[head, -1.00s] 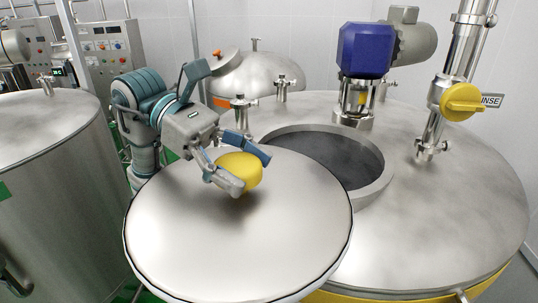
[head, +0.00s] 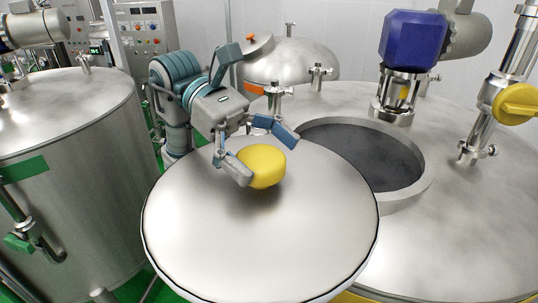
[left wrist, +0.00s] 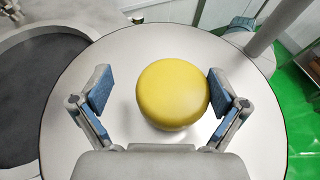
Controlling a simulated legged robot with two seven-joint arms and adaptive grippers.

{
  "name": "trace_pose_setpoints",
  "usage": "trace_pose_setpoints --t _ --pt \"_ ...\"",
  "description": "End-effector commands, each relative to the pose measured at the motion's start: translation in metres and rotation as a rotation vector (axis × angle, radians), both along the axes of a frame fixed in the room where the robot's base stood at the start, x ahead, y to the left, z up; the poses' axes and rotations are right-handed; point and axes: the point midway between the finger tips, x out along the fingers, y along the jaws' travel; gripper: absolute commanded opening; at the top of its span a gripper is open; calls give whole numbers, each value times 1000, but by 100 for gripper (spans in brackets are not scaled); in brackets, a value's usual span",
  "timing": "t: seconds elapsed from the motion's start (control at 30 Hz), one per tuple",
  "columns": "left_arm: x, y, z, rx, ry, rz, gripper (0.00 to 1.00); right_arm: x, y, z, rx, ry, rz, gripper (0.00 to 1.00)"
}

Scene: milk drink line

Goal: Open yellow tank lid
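The round steel lid (head: 215,245) lies off to the left of the tank's round opening (head: 365,155), overlapping the tank's near-left edge. The opening is uncovered and dark inside. A yellow knob (head: 262,167) stands on the lid; it also shows in the left wrist view (left wrist: 172,94). My left gripper (head: 262,150) is open, its fingers on either side of the knob. In the left wrist view, a clear gap shows at the left finger, while the right finger is very close to the knob; contact there is unclear. My right gripper is out of view.
A blue motor (head: 413,40) stands on the tank behind the opening, and a yellow valve handle (head: 516,104) on a pipe at the right. Another steel tank (head: 70,150) is at the left, with a control panel (head: 140,30) behind. Green floor shows between the tanks.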

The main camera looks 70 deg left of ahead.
Motion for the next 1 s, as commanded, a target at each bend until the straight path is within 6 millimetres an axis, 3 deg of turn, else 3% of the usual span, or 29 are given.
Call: trace_pose_setpoints --t 0.53,1.0 --pt "-3 2 3 6 2 1 95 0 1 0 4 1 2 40" --pt "-47 80 37 3 3 4 95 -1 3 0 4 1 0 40"
